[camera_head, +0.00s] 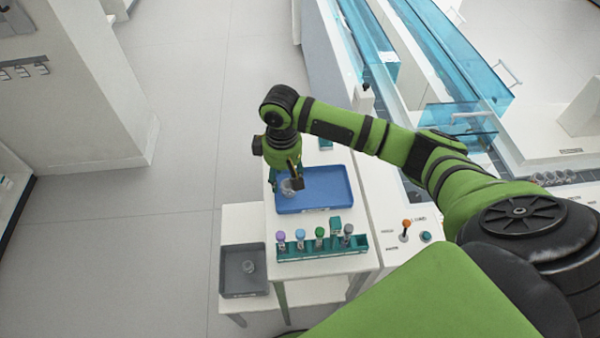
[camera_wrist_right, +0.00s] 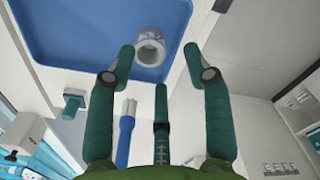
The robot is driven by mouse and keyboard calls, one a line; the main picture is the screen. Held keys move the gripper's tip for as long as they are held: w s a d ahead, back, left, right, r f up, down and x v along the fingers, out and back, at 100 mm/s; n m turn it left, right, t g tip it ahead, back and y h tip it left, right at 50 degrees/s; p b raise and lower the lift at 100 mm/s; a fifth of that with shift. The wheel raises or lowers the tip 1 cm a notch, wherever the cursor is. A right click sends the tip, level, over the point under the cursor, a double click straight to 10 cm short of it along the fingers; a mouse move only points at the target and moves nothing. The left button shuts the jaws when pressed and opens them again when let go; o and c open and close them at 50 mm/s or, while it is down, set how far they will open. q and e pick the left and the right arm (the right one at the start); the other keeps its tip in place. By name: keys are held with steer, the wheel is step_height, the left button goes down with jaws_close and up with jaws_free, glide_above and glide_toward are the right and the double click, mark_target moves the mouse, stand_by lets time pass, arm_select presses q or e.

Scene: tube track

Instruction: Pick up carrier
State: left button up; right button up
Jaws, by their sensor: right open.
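A small whitish-grey, round, hollow carrier (camera_head: 287,188) sits in the blue tray (camera_head: 330,192), near its left end. In the right wrist view the carrier (camera_wrist_right: 150,47) shows its open ring end and lies just beyond and between the fingertips. My right gripper (camera_wrist_right: 160,62) is open and empty, its dark green fingers spread apart. In the head view the right gripper (camera_head: 292,176) points down over the left part of the tray, close to the carrier. I cannot tell whether a finger touches it. My left gripper is not in view.
A teal rack (camera_head: 322,252) holds several tubes with coloured caps in front of the blue tray. A grey tray (camera_head: 235,283) with a similar small round piece (camera_head: 248,266) is at lower left. A panel with an orange-topped lever (camera_head: 406,228) is on the right.

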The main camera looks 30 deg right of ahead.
mark_target(288, 185)
steer(key=shift+w+d+r, duration=0.15)
steer(key=shift+d, duration=0.2)
steer(key=shift+w+d+r, duration=0.15)
steer(key=shift+d, duration=0.2)
steer(key=shift+d+f, duration=0.1)
steer(key=shift+f, duration=0.4)
step_height(288, 185, down, 5)
steer(key=shift+r+p, duration=0.2)
steer(key=shift+p, duration=0.5)
steer(key=shift+f, duration=0.5)
steer(key=shift+a, duration=0.2)
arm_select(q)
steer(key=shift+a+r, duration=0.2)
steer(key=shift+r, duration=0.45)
arm_select(e)
steer(key=c, duration=0.6)
